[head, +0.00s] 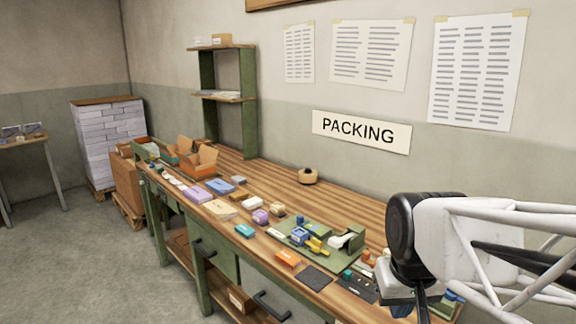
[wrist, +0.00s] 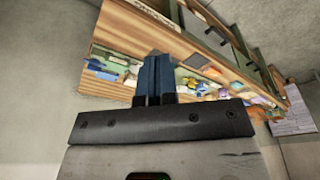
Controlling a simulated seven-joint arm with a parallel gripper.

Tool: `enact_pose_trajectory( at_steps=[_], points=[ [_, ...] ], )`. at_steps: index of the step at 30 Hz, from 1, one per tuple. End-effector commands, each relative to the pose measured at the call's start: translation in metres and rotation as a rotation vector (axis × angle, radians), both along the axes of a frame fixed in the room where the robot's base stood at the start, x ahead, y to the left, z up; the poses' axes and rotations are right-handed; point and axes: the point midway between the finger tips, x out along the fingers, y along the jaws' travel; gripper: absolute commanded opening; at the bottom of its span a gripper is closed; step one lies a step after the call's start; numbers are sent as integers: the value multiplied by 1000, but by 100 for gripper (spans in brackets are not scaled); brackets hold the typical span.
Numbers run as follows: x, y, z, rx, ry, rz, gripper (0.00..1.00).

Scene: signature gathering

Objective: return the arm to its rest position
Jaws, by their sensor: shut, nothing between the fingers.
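My arm reaches in from the right edge of the head view, with its white links and dark round joint over the near right end of the workbench (head: 345,220). My gripper (wrist: 153,62) shows in the wrist view with its two dark blue fingers closed together and nothing between them. In the head view only a dark part of my gripper (head: 421,305) shows at the lower right, pointing down. The wrist view shows the workbench (wrist: 115,62) beyond the fingers, apart from them as far as I can tell.
Many small items lie along the bench, including a green mat (head: 325,257), a dark pad (head: 314,277) and a tape roll (head: 308,176). Open cardboard boxes (head: 198,162) and a green shelf (head: 249,125) stand farther back. The floor (head: 110,265) at left is clear.

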Motion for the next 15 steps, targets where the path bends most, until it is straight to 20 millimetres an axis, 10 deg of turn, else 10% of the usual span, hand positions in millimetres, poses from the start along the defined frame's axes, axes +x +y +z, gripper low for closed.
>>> enact_pose_trajectory(
  at_steps=[15],
  points=[
    [-57,-1,-17,6,-28,-34,0]
  ],
)
